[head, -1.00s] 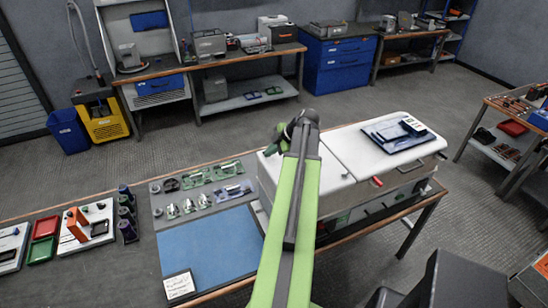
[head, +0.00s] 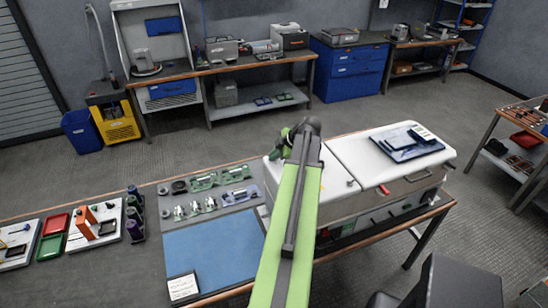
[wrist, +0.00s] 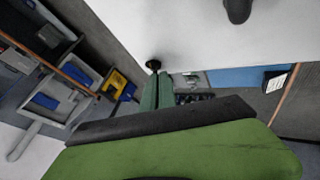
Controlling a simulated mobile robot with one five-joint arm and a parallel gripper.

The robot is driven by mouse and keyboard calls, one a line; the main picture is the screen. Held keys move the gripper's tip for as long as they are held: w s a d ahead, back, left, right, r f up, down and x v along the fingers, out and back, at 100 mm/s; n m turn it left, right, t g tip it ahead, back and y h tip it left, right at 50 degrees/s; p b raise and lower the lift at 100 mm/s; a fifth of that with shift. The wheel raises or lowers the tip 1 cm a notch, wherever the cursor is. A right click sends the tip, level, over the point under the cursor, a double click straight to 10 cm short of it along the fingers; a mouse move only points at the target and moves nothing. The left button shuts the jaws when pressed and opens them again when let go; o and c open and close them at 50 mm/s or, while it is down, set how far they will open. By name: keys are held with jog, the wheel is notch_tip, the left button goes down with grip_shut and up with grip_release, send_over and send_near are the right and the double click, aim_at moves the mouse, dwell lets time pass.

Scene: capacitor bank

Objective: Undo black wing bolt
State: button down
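The white-topped capacitor bank (head: 341,164) stands at the right end of the workbench. My gripper (head: 278,152) is over the left part of its white top, partly hidden by my arm in the head view. In the wrist view, my green gripper (wrist: 150,92) shows beside the white panel, and I cannot tell whether its fingers are apart. A small black knob (wrist: 153,65) shows just beyond it at the panel's edge; it may be the black wing bolt, but its wings are not clear. Another dark peg (wrist: 237,10) stands on the white panel. I see nothing held.
A dark blue tray (head: 408,144) lies on the bank's right lid, and a red handle (head: 384,189) is at its front. A blue mat (head: 211,248) and several green and metal parts lie left of the bank. A dark chair-like shape (head: 455,285) stands at the front right.

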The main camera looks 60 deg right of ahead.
jog(key=shift+s+d, duration=0.1)
jog(key=shift+s+d, duration=0.5)
jog(key=shift+d, duration=0.1)
